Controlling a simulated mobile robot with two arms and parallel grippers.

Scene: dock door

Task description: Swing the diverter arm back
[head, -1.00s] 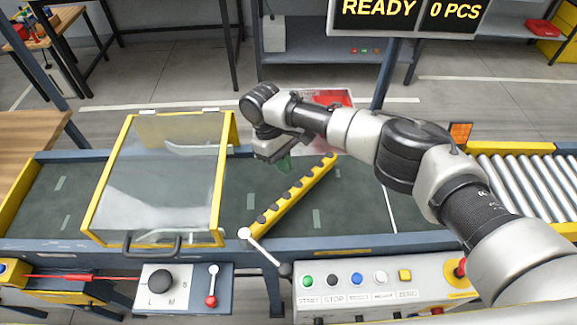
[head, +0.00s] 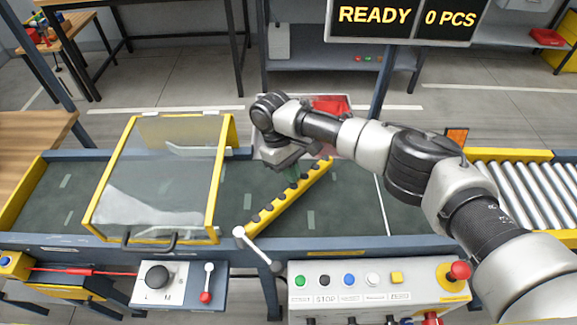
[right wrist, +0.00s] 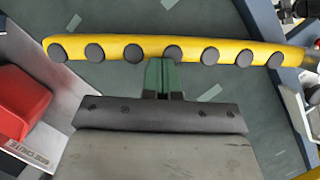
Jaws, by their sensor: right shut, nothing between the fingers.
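The diverter arm is a yellow bar with several black rollers (head: 295,197). It lies diagonally across the dark green belt (head: 350,205), from a white-knobbed pivot lever (head: 253,246) at the near edge to the far right. In the right wrist view the bar (right wrist: 130,46) runs across the top. My right gripper (head: 292,176) is shut and empty, at the far left side of the bar. Its green fingers (right wrist: 162,76) reach to the bar's edge between two rollers; whether they touch it I cannot tell. My left gripper is out of view.
A clear guard box with yellow frame (head: 160,180) covers the belt on the left. A button console (head: 375,285) stands in front. A red object (head: 330,104) sits behind the belt, and a roller conveyor (head: 520,185) lies at right. A sign reads READY, 0 PCS (head: 405,18).

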